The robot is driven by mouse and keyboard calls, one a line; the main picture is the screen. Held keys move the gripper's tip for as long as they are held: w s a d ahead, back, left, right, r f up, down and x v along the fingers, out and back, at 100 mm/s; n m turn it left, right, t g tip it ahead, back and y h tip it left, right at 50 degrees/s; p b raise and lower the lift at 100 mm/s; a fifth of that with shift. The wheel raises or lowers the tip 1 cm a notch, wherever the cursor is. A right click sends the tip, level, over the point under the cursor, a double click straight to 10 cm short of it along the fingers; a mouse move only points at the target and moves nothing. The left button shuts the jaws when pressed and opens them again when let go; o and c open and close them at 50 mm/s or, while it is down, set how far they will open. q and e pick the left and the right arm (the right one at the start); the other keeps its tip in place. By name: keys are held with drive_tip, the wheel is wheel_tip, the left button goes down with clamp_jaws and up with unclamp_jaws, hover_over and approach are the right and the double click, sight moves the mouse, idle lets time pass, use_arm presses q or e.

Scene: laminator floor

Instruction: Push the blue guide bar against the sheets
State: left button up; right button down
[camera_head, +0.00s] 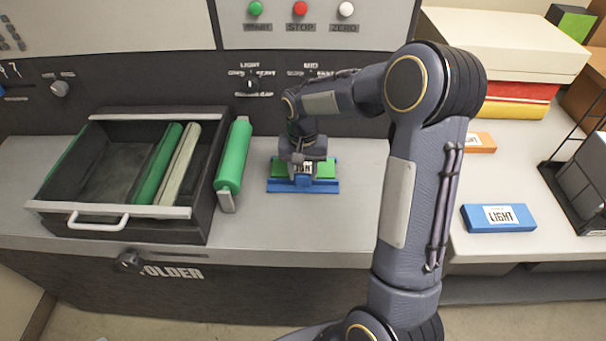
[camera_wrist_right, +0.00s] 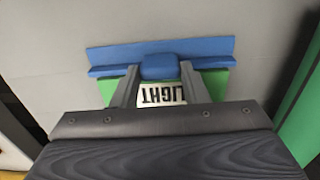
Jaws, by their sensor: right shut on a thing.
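The blue guide bar (camera_head: 304,188) lies on the grey deck along the near edge of the green sheets (camera_head: 325,168). It also shows in the right wrist view (camera_wrist_right: 212,48), where its raised blue block sits between my fingers. My right gripper (camera_wrist_right: 160,72) is shut on this block. In the head view the right gripper (camera_head: 303,172) reaches down over the sheets. A white label reading LIGHT (camera_wrist_right: 160,94) shows on the sheets, partly hidden by the gripper. Bar and sheets look very close; I cannot tell whether they touch all along. My left gripper is out of view.
Farther left is an open dark drawer (camera_head: 150,114) with rollers inside. A control panel rises behind. On the right are a blue LIGHT pack (camera_head: 470,219), stacked boxes (camera_head: 500,45) and a wire rack (camera_head: 550,175).

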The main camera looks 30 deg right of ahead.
sight(303, 173)
drive_tip(key=shift+w+d+r, duration=0.1)
drive_tip(key=shift+w+r, duration=0.05)
drive_tip(key=shift+r, duration=0.05)
drive_tip(key=c, duration=0.8)
unclamp_jaws()
drive_tip(key=shift+f, duration=0.1)
drive_tip(key=shift+c, duration=0.2)
wheel_tip(303, 173, up, 8)
drive_tip(key=shift+f+b, duration=0.1)
drive_tip(key=shift+b, duration=0.2)
drive_tip(key=s+a+r+n+t+y, duration=0.1)
drive_tip(key=s+a+r+t, duration=0.15)
drive_tip(key=s, duration=0.45)
drive_tip(key=s+a+r+n+t+y, duration=0.1)
drive_tip(key=s+r, duration=0.2)
drive_tip(key=s, duration=0.3)
drive_tip(key=s+a+f+n+t+y, duration=0.1)
drive_tip(key=s+a, duration=0.4)
drive_tip(key=s, duration=0.6)
wheel_tip(303, 173, down, 2)
drive_tip(key=shift+s+f+n+t+y, duration=0.1)
drive_tip(key=shift+s+n+t+y, duration=0.1)
drive_tip(key=shift+n+t+y, duration=0.4)
